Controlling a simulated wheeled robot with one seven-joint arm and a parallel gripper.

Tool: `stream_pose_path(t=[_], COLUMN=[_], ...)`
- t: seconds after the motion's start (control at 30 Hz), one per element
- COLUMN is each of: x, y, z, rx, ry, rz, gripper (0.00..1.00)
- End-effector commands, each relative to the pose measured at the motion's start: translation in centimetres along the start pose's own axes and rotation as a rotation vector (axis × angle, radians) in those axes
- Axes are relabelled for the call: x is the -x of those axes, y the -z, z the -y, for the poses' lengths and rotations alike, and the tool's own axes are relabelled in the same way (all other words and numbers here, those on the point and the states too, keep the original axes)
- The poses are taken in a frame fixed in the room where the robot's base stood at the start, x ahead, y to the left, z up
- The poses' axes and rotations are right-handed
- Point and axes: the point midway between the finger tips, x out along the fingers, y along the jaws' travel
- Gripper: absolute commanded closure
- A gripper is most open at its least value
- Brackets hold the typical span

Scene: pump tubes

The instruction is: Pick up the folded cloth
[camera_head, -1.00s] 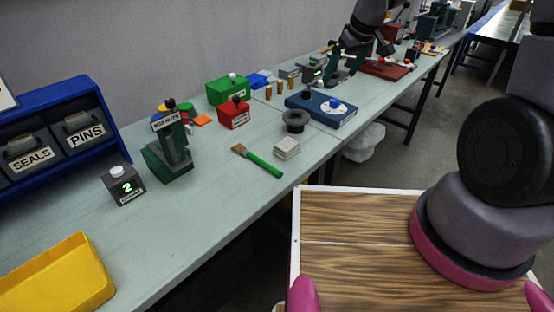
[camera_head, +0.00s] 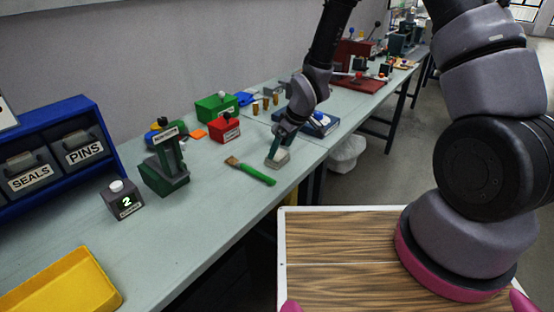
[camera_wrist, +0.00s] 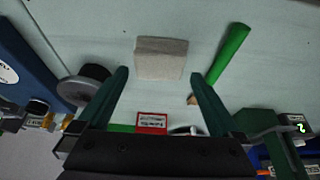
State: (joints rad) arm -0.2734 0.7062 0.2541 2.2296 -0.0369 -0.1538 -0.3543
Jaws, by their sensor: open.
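The folded cloth (camera_wrist: 161,58) is a small beige-white square pad lying on the pale green bench. In the wrist view it lies between the lines of my two open fingers, just beyond their tips. In the head view the cloth (camera_head: 278,160) shows partly, under and beside my fingers. My gripper (camera_wrist: 160,80) is open and empty. In the head view my gripper (camera_head: 277,146) is above the cloth, pointing down, and hides part of it. I cannot tell whether the fingers touch it.
A green-handled brush (camera_head: 252,172) lies close to the cloth. A dark round cup (camera_wrist: 88,82) stands on its other side. A red box (camera_head: 225,128), a green press (camera_head: 166,170) and a blue base (camera_head: 322,125) stand nearby. The bench's front edge is close.

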Motion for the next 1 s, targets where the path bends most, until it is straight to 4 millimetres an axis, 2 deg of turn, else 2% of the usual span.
stream_pose_path(t=[0.2, 0.3, 0.57, 0.6, 0.67, 0.73, 0.77, 0.8, 1.0], x=[-3.4, -4.3, -4.6, -4.6, -4.6, -4.6, -4.6, -4.6, -4.4], y=[0.2, 0.3, 0.3, 0.3, 0.3, 0.3, 0.3, 0.3, 0.4], z=[0.2, 0.1, 0.1, 0.1, 0.1, 0.1, 0.1, 0.1, 0.1], rx=[-0.001, 0.0, 0.0, 0.0, 0.0, 0.0, 0.0, 0.0, 0.0], ry=[0.002, 0.001, 0.0, 0.0, 0.0, 0.0, 0.0, 0.0, 0.0], rz=[0.003, 0.001, 0.001, 0.001, 0.001, 0.001, 0.001, 0.001, 0.0], gripper=[0.0, 0.0, 0.0, 0.08, 0.31, 0.57, 0.61, 0.69, 0.7])
